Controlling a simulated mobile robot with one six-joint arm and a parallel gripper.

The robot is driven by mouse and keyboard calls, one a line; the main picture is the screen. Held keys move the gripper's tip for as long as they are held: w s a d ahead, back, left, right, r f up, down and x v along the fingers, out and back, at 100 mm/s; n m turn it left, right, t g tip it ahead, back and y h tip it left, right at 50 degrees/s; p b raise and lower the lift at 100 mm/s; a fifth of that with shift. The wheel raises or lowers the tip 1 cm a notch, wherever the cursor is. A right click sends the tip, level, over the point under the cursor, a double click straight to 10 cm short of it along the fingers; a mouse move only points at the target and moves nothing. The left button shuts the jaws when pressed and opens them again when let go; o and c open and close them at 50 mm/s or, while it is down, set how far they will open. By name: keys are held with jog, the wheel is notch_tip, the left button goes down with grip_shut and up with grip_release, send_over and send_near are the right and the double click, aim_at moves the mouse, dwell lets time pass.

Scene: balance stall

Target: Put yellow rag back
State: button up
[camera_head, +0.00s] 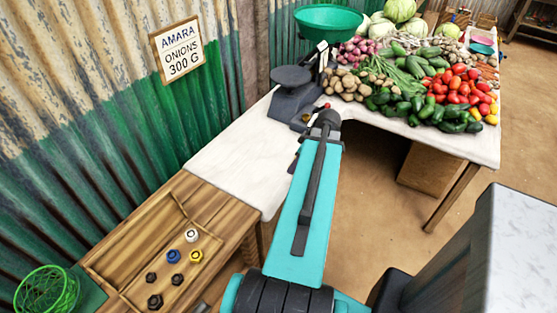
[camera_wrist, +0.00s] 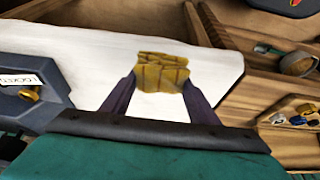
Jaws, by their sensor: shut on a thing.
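The yellow rag (camera_wrist: 160,68) is folded and shows in the wrist view between the two dark fingers of my gripper (camera_wrist: 160,80). My gripper is shut on it, with a finger at each side. Behind the rag in that view is the white table surface (camera_wrist: 75,60); I cannot tell how far above it the rag is. In the head view my own teal arm hides most of the gripper, and I cannot make out the rag there.
A dark scale (camera_head: 291,92) with a green bowl (camera_head: 327,20) stands at the table's far end, by heaped vegetables (camera_head: 410,85). A wooden tray (camera_head: 140,240) holds several weights. A green wire basket (camera_head: 45,290) is at the lower left. The white tabletop (camera_head: 235,160) has bare room.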

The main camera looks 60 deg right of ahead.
jog(key=shift+s+d+f, duration=0.2)
jog(key=shift+s, duration=0.45)
jog(key=shift+s+d+f, duration=0.15)
jog(key=shift+s+f, duration=0.05)
jog(key=shift+s, duration=0.45)
jog(key=shift+w, duration=0.1)
jog(key=w+d+p, duration=0.1)
jog(key=w, duration=0.3)
jog(key=w+d+f+p, duration=0.1)
jog(key=w+d+p, duration=0.1)
jog(key=w, duration=0.3)
jog(key=w+d+p, duration=0.1)
jog(key=w+d, duration=0.1)
jog(key=w, duration=0.2)
jog(key=shift+w+d+f+p, duration=0.2)
jog(key=shift+d+p, duration=0.05)
jog(key=shift+p, duration=0.15)
jog(key=shift+w, duration=0.1)
jog(key=shift+w+d, duration=0.25)
jog(key=shift+w, duration=0.2)
jog(key=shift+w+f+p, duration=0.1)
jog(key=shift+f+p, duration=1)
jog(key=shift+f, duration=0.7)
jog(key=shift+f, duration=0.15)
